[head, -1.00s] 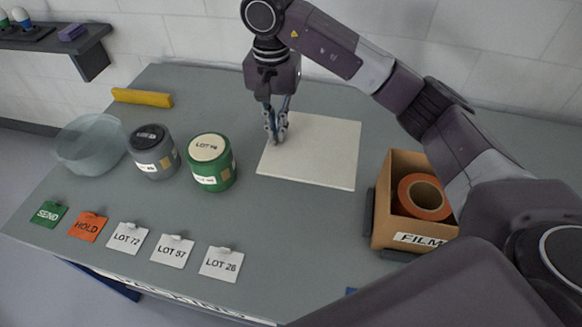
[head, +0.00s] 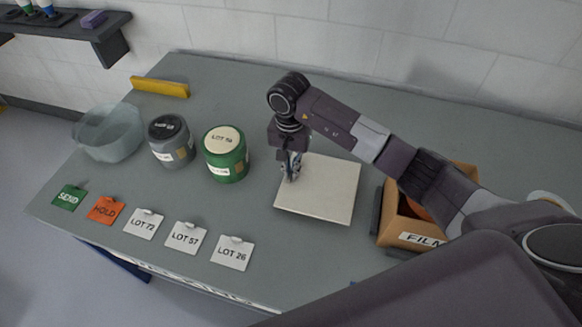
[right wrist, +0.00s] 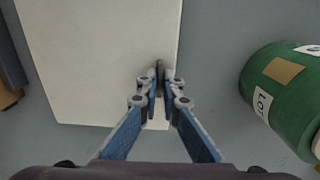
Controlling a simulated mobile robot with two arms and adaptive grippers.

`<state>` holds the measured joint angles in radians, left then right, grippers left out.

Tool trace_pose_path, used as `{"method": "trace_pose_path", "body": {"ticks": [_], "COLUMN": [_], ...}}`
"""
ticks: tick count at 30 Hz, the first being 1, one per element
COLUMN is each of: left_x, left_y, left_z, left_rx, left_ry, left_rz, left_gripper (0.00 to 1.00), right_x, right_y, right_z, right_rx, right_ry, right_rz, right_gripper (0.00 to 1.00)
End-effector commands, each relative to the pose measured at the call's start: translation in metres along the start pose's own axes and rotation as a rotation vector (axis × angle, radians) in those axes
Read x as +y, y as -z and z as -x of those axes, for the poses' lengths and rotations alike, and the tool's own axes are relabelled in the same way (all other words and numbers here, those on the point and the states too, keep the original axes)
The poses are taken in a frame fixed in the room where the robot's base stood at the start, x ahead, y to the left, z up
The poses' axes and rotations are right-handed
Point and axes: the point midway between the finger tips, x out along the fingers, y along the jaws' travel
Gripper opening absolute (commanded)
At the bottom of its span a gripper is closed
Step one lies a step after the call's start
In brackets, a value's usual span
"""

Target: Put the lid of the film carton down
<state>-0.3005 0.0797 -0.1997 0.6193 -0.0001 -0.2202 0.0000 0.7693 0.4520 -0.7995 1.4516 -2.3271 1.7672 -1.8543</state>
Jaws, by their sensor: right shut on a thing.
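The lid (head: 325,195) of the film carton is a flat, cream-white square panel in the middle of the grey table. It lies flat and level, at or very close to the tabletop; I cannot tell whether it touches. My right gripper (head: 290,174) points down at the lid's left edge, shut on a small grey tab there. In the right wrist view the closed fingertips (right wrist: 160,78) meet at that edge of the lid (right wrist: 95,60). The brown film carton (head: 400,228) stands open to the right, partly hidden by my right arm. My left gripper is out of view.
A green jar (head: 227,160) stands left of the lid, also visible in the right wrist view (right wrist: 285,100). Beyond it are a grey jar (head: 171,148) and a clear bowl (head: 108,135). Several tags, including LOT 26 (head: 232,254), lie along the front edge.

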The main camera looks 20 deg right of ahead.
Motion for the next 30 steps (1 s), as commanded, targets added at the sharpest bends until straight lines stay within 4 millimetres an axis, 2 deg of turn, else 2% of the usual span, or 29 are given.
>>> {"method": "trace_pose_path", "body": {"ticks": [11,12,16,25,27,30], "left_x": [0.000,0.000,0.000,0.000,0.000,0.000], "left_y": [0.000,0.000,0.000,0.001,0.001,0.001], "left_z": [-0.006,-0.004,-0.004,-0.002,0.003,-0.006], "left_rx": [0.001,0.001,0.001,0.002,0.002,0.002], "left_ry": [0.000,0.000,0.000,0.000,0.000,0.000], "left_rz": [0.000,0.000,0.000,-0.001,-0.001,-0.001], "left_gripper": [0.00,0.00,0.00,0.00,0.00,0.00], "right_x": [0.000,-0.001,-0.001,-0.001,-0.001,-0.002], "right_y": [0.001,0.001,0.001,0.001,0.000,0.003], "right_z": [-0.005,-0.003,-0.003,-0.001,0.003,0.014], "right_rx": [0.002,0.002,0.001,0.001,0.000,0.007], "right_ry": [0.002,0.002,0.002,0.002,0.002,0.006], "right_rz": [0.000,0.000,0.000,0.000,0.000,0.001], "right_gripper": [0.00,0.10,0.23,0.23,0.23,0.23]}}
